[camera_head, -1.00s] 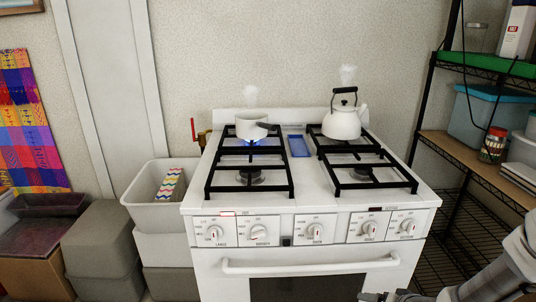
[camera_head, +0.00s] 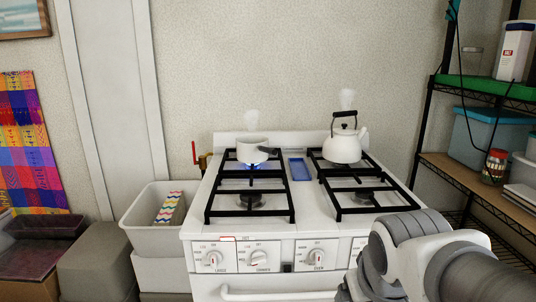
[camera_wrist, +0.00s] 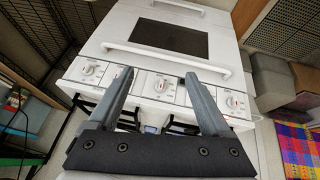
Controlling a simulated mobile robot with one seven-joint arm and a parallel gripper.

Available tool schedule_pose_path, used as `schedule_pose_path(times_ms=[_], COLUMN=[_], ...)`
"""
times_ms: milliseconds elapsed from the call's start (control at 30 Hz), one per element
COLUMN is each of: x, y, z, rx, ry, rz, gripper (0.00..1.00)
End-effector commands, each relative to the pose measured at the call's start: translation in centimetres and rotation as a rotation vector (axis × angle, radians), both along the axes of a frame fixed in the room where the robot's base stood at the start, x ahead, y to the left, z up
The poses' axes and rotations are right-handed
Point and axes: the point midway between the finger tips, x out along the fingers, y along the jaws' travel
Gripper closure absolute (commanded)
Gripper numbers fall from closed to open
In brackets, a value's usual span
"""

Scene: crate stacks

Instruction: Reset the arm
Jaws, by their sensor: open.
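My gripper (camera_wrist: 158,78) is open and empty in the wrist view, its two grey fingers spread apart in front of the stove's knob panel. That view shows the stove (camera_wrist: 165,62) upside down, with its oven door and handle. In the head view my arm crosses the lower right, in front of the stove (camera_head: 265,224). The arm covers the right-hand knobs and part of the oven front. The gripper's fingers cannot be made out in the head view.
A white pot (camera_head: 252,150) sits over a blue flame on the left rear burner. A white kettle (camera_head: 341,148) stands on the right rear burner. A white bin (camera_head: 147,215) stands left of the stove. A wire shelf unit (camera_head: 425,127) stands at the right.

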Motion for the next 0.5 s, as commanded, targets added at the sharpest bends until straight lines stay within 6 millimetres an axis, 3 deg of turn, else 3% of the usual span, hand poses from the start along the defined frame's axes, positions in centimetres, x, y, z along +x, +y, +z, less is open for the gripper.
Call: schedule_pose_path(times_ms=[267,500], x=[-6.2,-6.1], y=[1.4,1.4], z=[2.3,8.2], rx=[0.143,0.144], ry=[-0.007,0.001], rz=[-0.067,-0.069], gripper=[0.18,0.18])
